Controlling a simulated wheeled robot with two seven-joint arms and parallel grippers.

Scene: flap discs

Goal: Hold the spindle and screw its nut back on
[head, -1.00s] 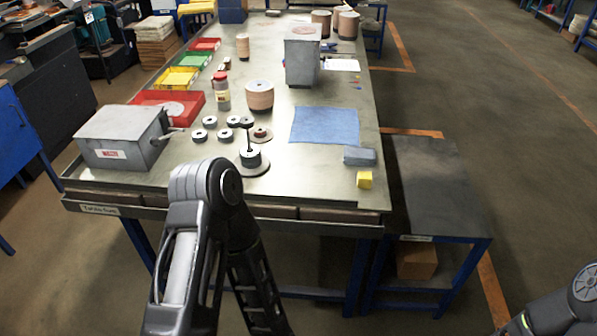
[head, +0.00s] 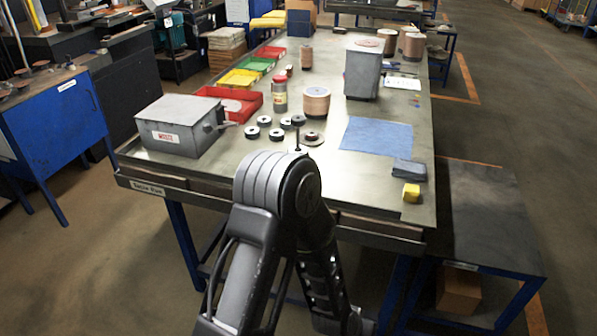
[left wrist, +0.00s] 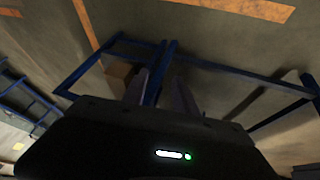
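The spindle (head: 297,137) shows in the head view as a thin dark upright rod on the near part of the bench. Its lower part is hidden behind my left arm. I cannot tell which piece is the nut. My left gripper (left wrist: 160,92) shows in the left wrist view with its fingers apart and nothing seen between them. It points at the floor and a blue frame, away from the spindle. My right gripper is out of view.
A grey box with a crank (head: 180,125) stands at the bench's left. A jar (head: 280,97), a tan roll (head: 316,103) and a grey bin (head: 363,70) stand behind.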

